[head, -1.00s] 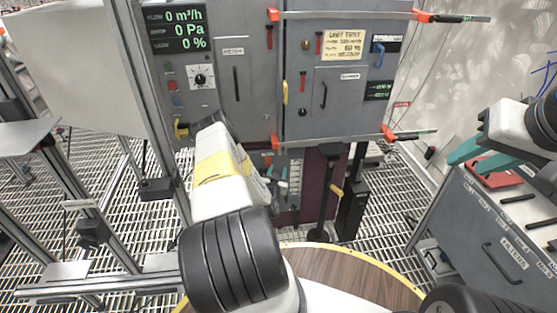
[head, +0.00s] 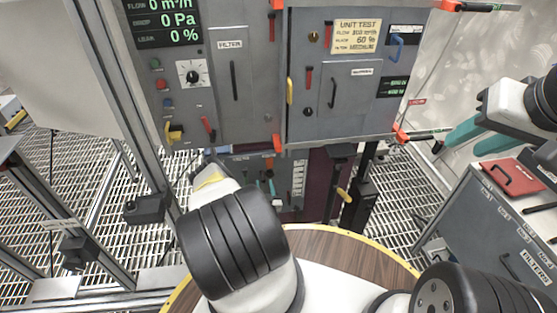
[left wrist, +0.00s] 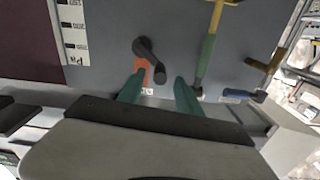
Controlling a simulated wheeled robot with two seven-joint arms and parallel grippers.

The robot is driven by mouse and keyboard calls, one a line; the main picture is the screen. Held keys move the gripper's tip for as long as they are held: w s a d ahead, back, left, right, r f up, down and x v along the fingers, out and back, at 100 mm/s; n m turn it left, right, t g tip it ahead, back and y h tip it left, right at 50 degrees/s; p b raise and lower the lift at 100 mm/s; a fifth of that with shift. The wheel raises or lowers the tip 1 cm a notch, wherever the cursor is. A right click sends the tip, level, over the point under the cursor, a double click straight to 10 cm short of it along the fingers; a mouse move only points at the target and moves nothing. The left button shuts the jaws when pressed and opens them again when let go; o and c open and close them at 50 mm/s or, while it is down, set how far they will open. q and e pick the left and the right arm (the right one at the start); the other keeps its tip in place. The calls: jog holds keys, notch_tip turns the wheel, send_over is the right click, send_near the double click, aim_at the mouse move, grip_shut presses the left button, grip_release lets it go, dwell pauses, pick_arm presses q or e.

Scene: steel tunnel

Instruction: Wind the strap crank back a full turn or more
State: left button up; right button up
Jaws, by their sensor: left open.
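A small dark crank (left wrist: 149,58) with a round knob sticks out from a grey panel in the left wrist view. I take it for the strap crank. A red-orange hooked piece lies right behind it, partly covered. My left gripper (left wrist: 158,92) is open, its two teal fingers pointing at the panel. The crank's knob shows between and just beyond the fingertips; I cannot tell if they touch it. In the head view my own arm mostly hides the left gripper and the crank. My right gripper (head: 478,141) is at the right with teal fingers apart, empty.
A grey cabinet (head: 236,115) with handles, a dial and displays stands above. In the left wrist view, a yellow-and-green handle (left wrist: 207,50) and a blue-tipped lever (left wrist: 240,95) are right of the crank. A drawer unit (head: 490,230) with a red case (head: 515,175) stands right.

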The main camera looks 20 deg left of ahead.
aim_at(263, 181)
pick_arm(q)
jog(key=shift+x, duration=1.7)
jog(key=shift+c, duration=0.3)
grip_shut()
jog(key=shift+a+f, duration=0.1)
jog(key=n, duration=0.1)
jog(key=f+n, duration=0.1)
jog(key=n, duration=0.1)
jog(key=shift+s+a, duration=0.2)
jog(key=shift+a, duration=0.05)
jog(key=shift+s+a+f+n, duration=0.1)
jog(key=shift+f+n, duration=0.3)
jog(key=shift+n, duration=0.6)
jog(key=shift+s+a+f+n, duration=0.1)
jog(key=shift+f+n, duration=0.35)
jog(key=shift+n, duration=0.55)
